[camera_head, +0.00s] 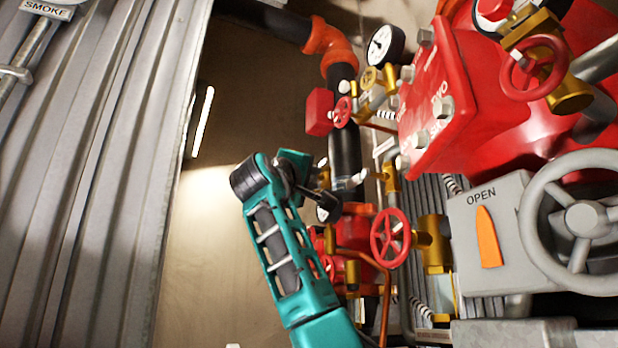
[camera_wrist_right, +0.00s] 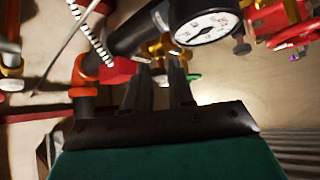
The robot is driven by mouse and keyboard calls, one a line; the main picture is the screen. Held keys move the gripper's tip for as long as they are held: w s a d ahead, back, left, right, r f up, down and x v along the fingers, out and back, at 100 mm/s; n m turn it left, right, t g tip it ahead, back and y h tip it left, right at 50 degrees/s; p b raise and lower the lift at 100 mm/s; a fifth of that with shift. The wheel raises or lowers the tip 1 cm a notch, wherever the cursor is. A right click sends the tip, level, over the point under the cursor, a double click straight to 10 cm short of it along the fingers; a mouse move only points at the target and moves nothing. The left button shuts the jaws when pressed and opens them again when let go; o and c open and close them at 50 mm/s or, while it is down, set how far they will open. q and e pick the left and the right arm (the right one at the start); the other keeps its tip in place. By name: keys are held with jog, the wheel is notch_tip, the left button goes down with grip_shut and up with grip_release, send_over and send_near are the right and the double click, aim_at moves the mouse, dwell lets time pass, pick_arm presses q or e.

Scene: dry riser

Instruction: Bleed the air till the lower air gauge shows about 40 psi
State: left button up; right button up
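My right gripper (camera_head: 316,193) is in front of the red and brass pipework in the head view, beside a black vertical pipe. In the right wrist view my gripper (camera_wrist_right: 160,68) has its two dark fingers apart. A brass fitting (camera_wrist_right: 160,46) shows just beyond the fingertips; I cannot tell whether they touch it. A white-faced gauge (camera_wrist_right: 207,27) is close to the right fingertip, its reading too blurred to tell. In the head view a small gauge (camera_head: 323,214) is partly hidden by my gripper. Another gauge (camera_head: 381,46) sits higher up. My left gripper is not in view.
A grey box marked OPEN (camera_head: 487,225) and a large grey handwheel (camera_head: 580,222) stand at the right. Red handwheels (camera_head: 390,238) and a big red valve body (camera_head: 515,110) crowd the right side. Corrugated metal (camera_head: 90,150) fills the left.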

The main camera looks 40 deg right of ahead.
grip_shut()
jog(key=shift+a+r, duration=0.1)
jog(key=shift+s+a+r+n+y, duration=0.15)
jog(key=shift+r+n+y, duration=0.2)
jog(key=shift+n+y, duration=0.35)
jog(key=shift+s+d+r+n+y, duration=0.1)
jog(key=shift+r+n+y, duration=0.3)
jog(key=shift+n, duration=0.5)
jog(key=shift+s+a+r+n+y, duration=0.15)
jog(key=shift+r+n+y, duration=0.1)
jog(key=shift+n+y, duration=0.5)
jog(key=shift+d+r+n+g+y, duration=0.15)
jog(key=shift+n+g+y, duration=0.25)
jog(key=shift+n+y, duration=0.15)
jog(key=shift+o, duration=2)
grip_release()
